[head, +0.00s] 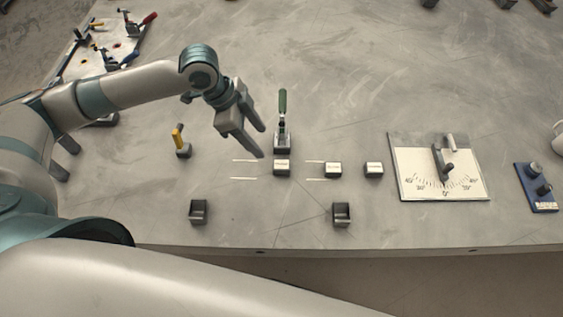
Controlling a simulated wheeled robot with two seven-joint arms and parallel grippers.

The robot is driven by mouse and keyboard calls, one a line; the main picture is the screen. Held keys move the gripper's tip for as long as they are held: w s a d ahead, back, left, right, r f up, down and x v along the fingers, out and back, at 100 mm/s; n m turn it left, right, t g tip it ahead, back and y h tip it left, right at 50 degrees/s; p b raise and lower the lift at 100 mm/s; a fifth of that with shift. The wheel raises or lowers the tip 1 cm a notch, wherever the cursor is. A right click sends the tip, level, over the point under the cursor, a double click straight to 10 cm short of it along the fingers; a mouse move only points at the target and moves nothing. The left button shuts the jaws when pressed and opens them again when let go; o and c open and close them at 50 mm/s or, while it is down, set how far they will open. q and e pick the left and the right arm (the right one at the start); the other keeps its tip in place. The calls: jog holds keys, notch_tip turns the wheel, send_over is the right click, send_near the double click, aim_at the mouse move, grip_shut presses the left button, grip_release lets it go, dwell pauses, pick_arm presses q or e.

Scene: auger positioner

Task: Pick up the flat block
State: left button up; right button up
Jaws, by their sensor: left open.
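My right gripper is not in view.
A green-handled clamp (282,122) stands behind the left block. A yellow-handled clamp (181,143) is left of it. Two dark open holders (198,212) (342,214) sit near the front edge. An angle-scale plate (443,190) and blue fixture (541,188) are right. The back middle is clear.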

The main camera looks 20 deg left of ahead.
pick_arm(q)
jog(key=p, duration=0.2)
send_near(281, 164)
jog(key=f, duration=0.1)
jog(key=shift+x, duration=0.75)
jog(key=shift+a, duration=0.1)
jog(key=shift+f, duration=0.1)
jog(key=shift+w+d+f+p, duration=0.1)
jog(key=shift+d+f+p, duration=0.35)
jog(key=shift+f+p, duration=0.05)
jog(key=p+x, duration=0.1)
jog(key=x, duration=0.2)
jog(key=shift+d, duration=0.15)
jog(key=shift+w+d+f, duration=0.1)
jog(key=shift+f, duration=0.25)
